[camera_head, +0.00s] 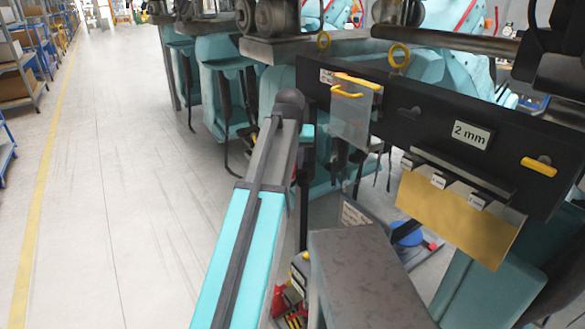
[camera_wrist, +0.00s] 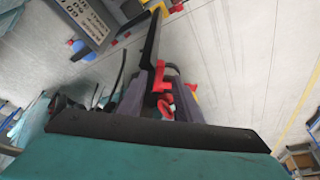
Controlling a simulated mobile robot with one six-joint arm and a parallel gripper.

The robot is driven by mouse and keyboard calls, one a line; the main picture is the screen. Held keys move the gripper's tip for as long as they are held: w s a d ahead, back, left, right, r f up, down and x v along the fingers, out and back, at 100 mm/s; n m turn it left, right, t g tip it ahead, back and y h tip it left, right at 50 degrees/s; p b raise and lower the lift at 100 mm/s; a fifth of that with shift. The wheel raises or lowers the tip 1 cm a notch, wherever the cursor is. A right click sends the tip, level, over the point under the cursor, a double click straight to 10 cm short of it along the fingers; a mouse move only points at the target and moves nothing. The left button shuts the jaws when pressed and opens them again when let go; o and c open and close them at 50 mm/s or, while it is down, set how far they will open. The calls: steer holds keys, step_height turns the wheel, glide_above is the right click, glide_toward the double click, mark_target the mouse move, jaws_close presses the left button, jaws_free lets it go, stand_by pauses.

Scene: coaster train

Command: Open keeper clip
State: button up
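A black board (camera_head: 420,125) carries a "2 mm" label (camera_head: 472,134). A yellow clip-like piece (camera_head: 540,167) sits on a dark mount near its right end. Another yellow piece (camera_head: 346,92) lies across a clear panel (camera_head: 352,115) at its left end. I cannot tell which is the keeper clip. My teal and grey arm link rises in the head view to a dark rounded joint left of the board.
A brass-coloured plate (camera_head: 458,215) hangs below the board with small white tags above it. Yellow rings (camera_head: 399,55) show above the board. Teal coaster train cars stand behind. Open floor (camera_head: 125,190) lies at the left. The wrist view shows floor and red parts (camera_wrist: 165,106).

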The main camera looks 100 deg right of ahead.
steer(key=b+v, duration=0.2)
steer(key=v, duration=0.8)
steer(key=shift+r, duration=0.15)
stand_by(0.5)
